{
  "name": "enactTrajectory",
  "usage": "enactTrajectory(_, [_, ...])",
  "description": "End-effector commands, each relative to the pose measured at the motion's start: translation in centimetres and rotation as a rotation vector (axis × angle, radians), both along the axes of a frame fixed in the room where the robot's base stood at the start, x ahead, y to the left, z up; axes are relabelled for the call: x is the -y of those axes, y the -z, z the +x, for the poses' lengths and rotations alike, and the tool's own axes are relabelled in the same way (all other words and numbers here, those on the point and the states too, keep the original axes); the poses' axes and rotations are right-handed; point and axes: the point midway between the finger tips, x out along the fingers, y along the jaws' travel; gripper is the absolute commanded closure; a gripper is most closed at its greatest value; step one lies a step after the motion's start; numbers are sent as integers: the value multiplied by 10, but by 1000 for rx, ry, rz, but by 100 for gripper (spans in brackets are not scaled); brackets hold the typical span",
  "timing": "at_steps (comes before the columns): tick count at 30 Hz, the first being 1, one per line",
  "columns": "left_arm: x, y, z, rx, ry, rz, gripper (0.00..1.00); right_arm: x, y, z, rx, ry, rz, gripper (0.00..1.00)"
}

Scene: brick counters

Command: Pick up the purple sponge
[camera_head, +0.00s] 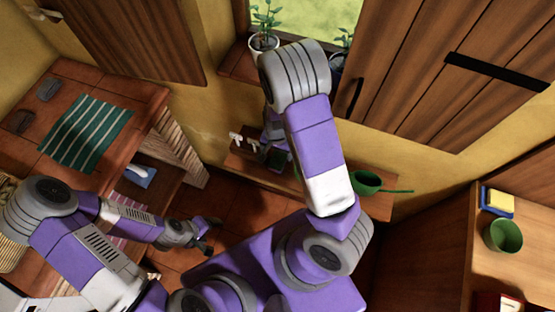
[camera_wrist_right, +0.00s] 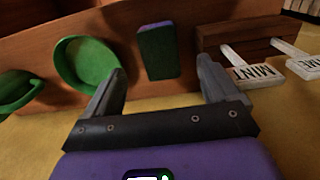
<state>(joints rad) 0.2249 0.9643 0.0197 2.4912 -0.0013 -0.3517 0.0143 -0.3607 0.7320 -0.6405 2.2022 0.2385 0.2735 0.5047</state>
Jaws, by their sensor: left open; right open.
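My right gripper (camera_wrist_right: 162,80) is open and empty. The sponge lies ahead of it, in the gap between its two fingers, apart from them. In the head view my right arm reaches over to this shelf and its forearm hides much of the right gripper; a small dark green patch by it may be the sponge, but I cannot tell. My left gripper (camera_head: 208,236) is open and empty, low over the floor.
A green bowl or pan (camera_wrist_right: 88,64) is beside the sponge, with another green item (camera_wrist_right: 16,90) beyond. A wooden planter with white labels, one reading MINT (camera_wrist_right: 254,73), is on the other side. A right-hand counter holds a green pot (camera_head: 503,236) and a yellow-and-blue sponge (camera_head: 498,202).

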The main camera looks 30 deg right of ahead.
Motion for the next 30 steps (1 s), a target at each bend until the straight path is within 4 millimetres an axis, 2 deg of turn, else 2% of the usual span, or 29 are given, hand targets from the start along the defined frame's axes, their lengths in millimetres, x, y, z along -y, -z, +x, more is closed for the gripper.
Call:
enactTrajectory(1, [0,4,0,0,0,0,23,0,10,0,-1,0,0,12])
enactTrajectory(3, [0,6,0,0,0,0,23,0,16,0,-1,-2,0,12])
enactTrajectory(8, [0,9,0,0,0,0,23,1,26,0,-1,-2,1,12])
enactTrajectory(16, [0,21,0,1,0,0,23,7,65,3,-1,-4,0,12])
enactTrajectory(19, [0,23,0,1,0,0,23,7,71,3,-1,-4,1,12])
enactTrajectory(26, [0,22,0,1,0,0,23,7,71,3,1,-4,0,12])
enactTrajectory(30, [0,22,0,1,0,0,23,7,71,3,1,-4,1,32])
